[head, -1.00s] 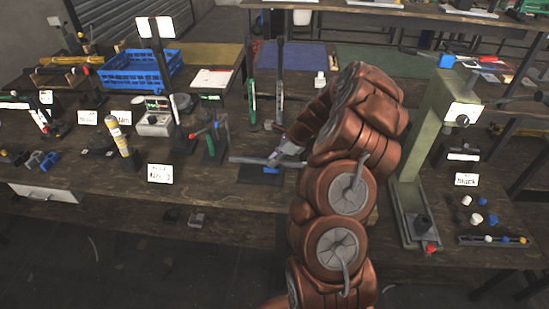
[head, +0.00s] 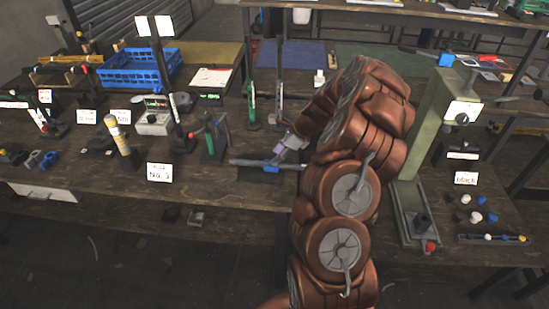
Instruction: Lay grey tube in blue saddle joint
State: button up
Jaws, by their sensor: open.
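The grey tube (head: 246,162) lies roughly level, left to right, near the front of the bench in the head view. The blue saddle joint (head: 271,168) shows just below the tube at its middle, on a dark base (head: 255,176). The tube appears to rest in the saddle, but the seat itself is too small to make out. My gripper (head: 279,153) is open, just above and behind the tube at the saddle. Whether its fingertips still touch the tube cannot be told. My arm hides the area right of the tube.
A green-handled tool stand (head: 209,140) is close to the tube's left end. A green press (head: 431,130) stands right of my arm. A "No. 3" sign (head: 160,173) and a yellow-topped cylinder (head: 123,140) are farther left. A blue crate (head: 140,69) stands at the back.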

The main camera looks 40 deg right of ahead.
jog(key=v, duration=0.9)
jog(key=shift+r, duration=0.25)
jog(key=shift+s, duration=0.1)
jog(key=s+a+r+n+g, duration=0.1)
jog(key=s+a+r+n, duration=0.2)
jog(key=a+n, duration=0.35)
jog(key=s+a+r+n+g, duration=0.2)
jog(key=s+a+r+n, duration=0.1)
jog(key=a, duration=0.7)
jog(key=s+a+r+n+g, duration=0.1)
jog(key=s+a+r+n, duration=0.25)
jog(key=a, duration=0.45)
jog(key=s+a+n+g+h, duration=0.1)
jog(key=s+a+n+h, duration=0.1)
jog(key=s+n, duration=0.4)
jog(key=s+a+f+n+g+h, duration=0.1)
jog(key=s+a+n+h, duration=0.2)
jog(key=s, duration=1.4)
jog(key=shift+s+n, duration=0.25)
jog(key=shift+n, duration=1.95)
